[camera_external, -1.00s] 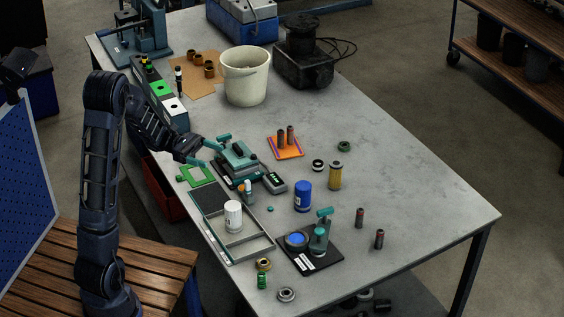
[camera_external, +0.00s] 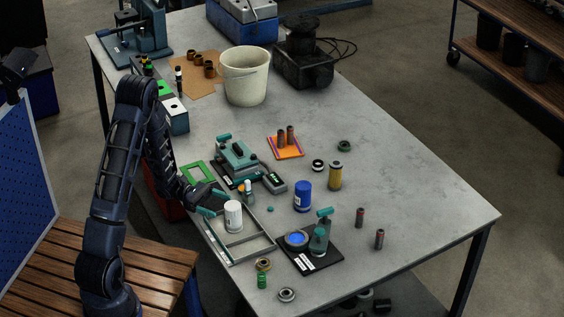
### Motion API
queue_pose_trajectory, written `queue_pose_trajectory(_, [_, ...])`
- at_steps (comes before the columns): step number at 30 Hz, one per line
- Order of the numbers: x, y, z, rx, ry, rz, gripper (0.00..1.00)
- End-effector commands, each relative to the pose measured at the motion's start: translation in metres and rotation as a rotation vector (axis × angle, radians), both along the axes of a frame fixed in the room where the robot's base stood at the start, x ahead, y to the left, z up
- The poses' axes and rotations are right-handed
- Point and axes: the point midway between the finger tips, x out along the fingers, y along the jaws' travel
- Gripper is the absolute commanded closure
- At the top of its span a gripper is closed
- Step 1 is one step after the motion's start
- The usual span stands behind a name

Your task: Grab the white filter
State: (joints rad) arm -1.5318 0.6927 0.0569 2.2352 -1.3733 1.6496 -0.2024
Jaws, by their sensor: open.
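The white filter (camera_external: 233,217) is a short white cylinder with dark marks on its side. It stands upright in the grey divided tray (camera_external: 266,240) near the table's left edge. My gripper (camera_external: 214,204) is open, with teal fingers, just to the left of the filter and near its upper part. One finger seems to reach close to the filter. From this view I cannot tell whether it touches.
A teal fixture (camera_external: 237,158) and a small dark meter (camera_external: 275,183) stand behind the tray. A blue filter (camera_external: 303,196) and a gold filter (camera_external: 335,176) stand to the right. A black plate (camera_external: 322,258) with a teal press is in front.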

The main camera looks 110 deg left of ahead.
Motion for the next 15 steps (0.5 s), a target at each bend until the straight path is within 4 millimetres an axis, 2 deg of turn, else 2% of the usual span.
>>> queue_pose_trajectory(6, [0.031,-0.007,0.0,-0.001,-0.001,-0.001,0.21])
queue_pose_trajectory(15, [0.05,-0.013,0.0,-0.001,0.0,0.0,0.21])
